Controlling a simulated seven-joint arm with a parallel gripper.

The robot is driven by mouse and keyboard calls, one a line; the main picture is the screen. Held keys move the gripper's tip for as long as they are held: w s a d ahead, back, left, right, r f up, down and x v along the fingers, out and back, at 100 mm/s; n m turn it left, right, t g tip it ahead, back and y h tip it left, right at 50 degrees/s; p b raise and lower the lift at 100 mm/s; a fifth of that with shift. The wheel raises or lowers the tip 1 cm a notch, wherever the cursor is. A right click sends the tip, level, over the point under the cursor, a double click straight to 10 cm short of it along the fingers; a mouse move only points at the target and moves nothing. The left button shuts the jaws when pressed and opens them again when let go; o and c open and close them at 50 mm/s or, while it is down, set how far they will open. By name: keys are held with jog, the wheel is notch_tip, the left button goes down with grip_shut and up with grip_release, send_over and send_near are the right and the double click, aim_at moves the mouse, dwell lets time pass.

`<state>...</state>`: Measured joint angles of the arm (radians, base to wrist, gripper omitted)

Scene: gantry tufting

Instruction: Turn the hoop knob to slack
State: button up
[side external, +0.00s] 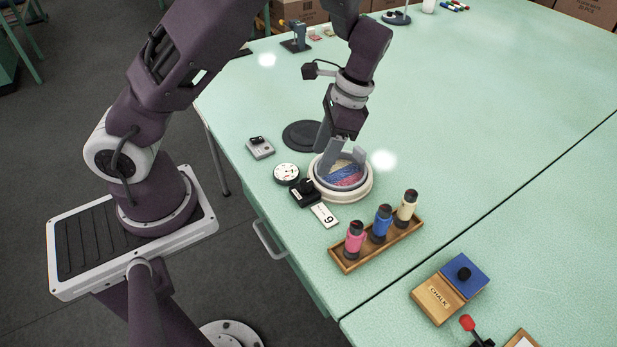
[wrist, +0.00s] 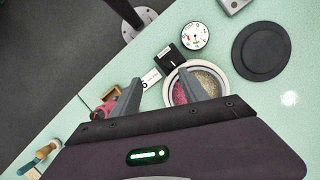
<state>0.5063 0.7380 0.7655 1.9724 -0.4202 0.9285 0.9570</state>
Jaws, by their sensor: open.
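The hoop knob (side external: 307,185) is black, on a small black block at the near left edge of the round hoop (side external: 341,197). In the wrist view the knob (wrist: 168,58) shows at the left of the hoop's rim (wrist: 187,66). The hoop holds pink, blue and cream tufting. My gripper (side external: 341,152) is open and empty above the hoop, apart from the knob. In the wrist view its fingers (wrist: 162,92) partly cover the hoop.
A white card marked 6 (side external: 324,215) lies by the knob block. A wooden rack (side external: 348,265) with pink, blue and cream bottles stands in front of the hoop. A black disc (side external: 302,134) and a grey switch box (side external: 260,147) lie behind.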

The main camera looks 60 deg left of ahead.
aim_at(306, 182)
jog(key=f, duration=0.1)
jog(key=a+f, duration=0.1)
jog(key=f+y, duration=0.1)
jog(key=shift+w+a+m, duration=0.25)
jog(key=shift+m, duration=0.15)
jog(key=x, duration=0.7)
jog(key=shift+s+a, duration=0.1)
jog(key=shift+s, duration=0.05)
grip_shut()
